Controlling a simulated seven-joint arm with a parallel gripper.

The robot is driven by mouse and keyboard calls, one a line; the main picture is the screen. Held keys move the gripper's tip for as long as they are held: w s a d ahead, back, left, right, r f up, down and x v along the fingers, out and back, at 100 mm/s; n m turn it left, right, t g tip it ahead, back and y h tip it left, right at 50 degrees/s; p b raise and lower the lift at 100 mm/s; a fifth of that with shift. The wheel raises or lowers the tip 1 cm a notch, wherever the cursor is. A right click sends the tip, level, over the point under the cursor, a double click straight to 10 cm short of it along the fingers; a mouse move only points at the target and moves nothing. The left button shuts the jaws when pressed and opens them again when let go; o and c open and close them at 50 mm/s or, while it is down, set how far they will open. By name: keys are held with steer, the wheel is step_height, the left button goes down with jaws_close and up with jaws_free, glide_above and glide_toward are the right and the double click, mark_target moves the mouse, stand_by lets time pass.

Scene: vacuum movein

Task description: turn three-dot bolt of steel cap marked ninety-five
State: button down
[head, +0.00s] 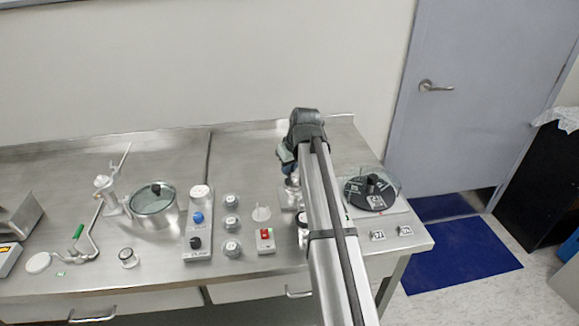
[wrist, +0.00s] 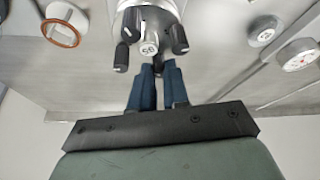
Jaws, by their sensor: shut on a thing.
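The steel cap (wrist: 148,47) shows at the upper middle of the wrist view, with a small plate whose number is partly readable, upside down. Several black bolts stand around it, at the left (wrist: 121,56), upper left (wrist: 132,22) and right (wrist: 178,38). Their dot marks are too small to tell. My gripper (wrist: 158,70) has its blue fingers shut on a black bolt (wrist: 158,62) at the cap's near side; the fingers hide most of it. In the head view my gripper (head: 288,166) is over the right part of the bench, and my arm hides much of the cap.
On the steel bench (head: 250,150), a control box (head: 198,230), several round gauges (head: 231,222) and a red switch (head: 265,240) stand left of my arm. A glass-lidded pot (head: 153,200) is further left. A black disc under a clear cover (head: 370,192) is at right.

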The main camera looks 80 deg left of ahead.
steer(key=shift+s+m+t, duration=0.1)
steer(key=shift+m+t, duration=0.45)
steer(key=shift+m, duration=0.85)
steer(key=shift+s+m+t, duration=0.1)
steer(key=shift+m+t, duration=0.45)
steer(key=shift+m, duration=0.85)
steer(key=c, duration=1.4)
jaws_free()
steer(key=shift+r, duration=0.1)
steer(key=v, duration=1.3)
steer(key=shift+d+r, duration=0.25)
